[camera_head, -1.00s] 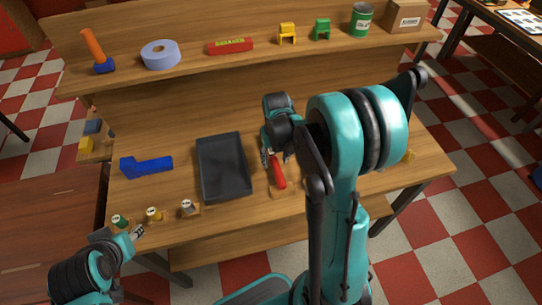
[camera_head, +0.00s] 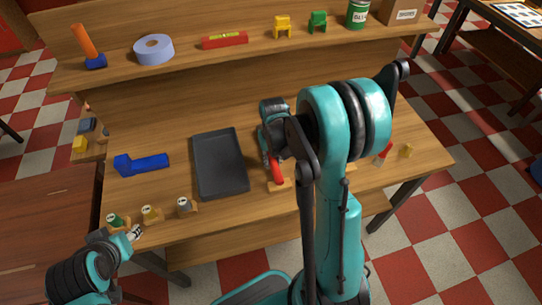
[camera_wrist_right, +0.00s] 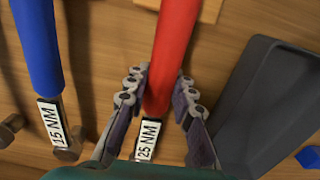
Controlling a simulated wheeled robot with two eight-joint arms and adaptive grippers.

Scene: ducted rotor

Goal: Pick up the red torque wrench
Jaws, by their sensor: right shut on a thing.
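The red torque wrench (camera_wrist_right: 175,45) has a red handle and a label reading "25 NM". In the wrist view its handle runs between the two fingers of my right gripper (camera_wrist_right: 160,88), which are shut on it near the label. In the head view the red handle (camera_head: 277,171) shows just below my right gripper (camera_head: 268,153), close to a small wooden block at the bench front. Whether the wrench is clear of its rest cannot be told. My left gripper (camera_head: 133,233) is at the lower left, near the bench edge; its opening is too small to judge.
A blue-handled wrench (camera_wrist_right: 40,45) marked "15 NM" lies beside the red one. A dark tray (camera_head: 220,190) is left of the gripper. A red-handled item (camera_head: 384,152) lies at right.

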